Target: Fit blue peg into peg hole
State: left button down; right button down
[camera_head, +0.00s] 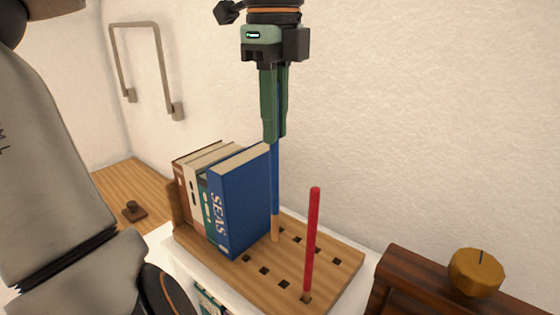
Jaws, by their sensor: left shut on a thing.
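My left gripper (273,138) is above the wooden peg board (338,259), pointing down. Its green fingers are shut on the blue peg (275,180). The peg hangs upright with its bare wood-coloured lower end at the board, just right of the blue book. I cannot tell whether its tip is inside a hole or only over it. Several square holes (284,284) show in the board. A red peg (312,240) stands upright in a hole near the board's front edge. My right gripper is not in view.
Several books stand on the board's left part; the blue one (240,205) is close beside the peg. A dark wooden piece (408,279) with a round yellow-brown object (476,272) stands at right. A metal handle (135,25) is on the wall.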

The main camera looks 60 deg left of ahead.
pick_arm(q)
jog(key=w+a+f+p, duration=0.1)
jog(key=w+a+f, duration=0.6)
jog(key=a+f, duration=0.3)
notch_tip(320, 180, down, 3)
jog(key=shift+w+a+r+p, duration=0.2)
jog(key=shift+w+a+p, duration=0.05)
jog(key=shift+w+p, duration=0.15)
jog(key=shift+f, duration=0.15)
jog(key=c, duration=0.9)
grip_release()
jog(key=shift+o, duration=0.2)
notch_tip(320, 180, up, 12)
jog(key=p, duration=0.1)
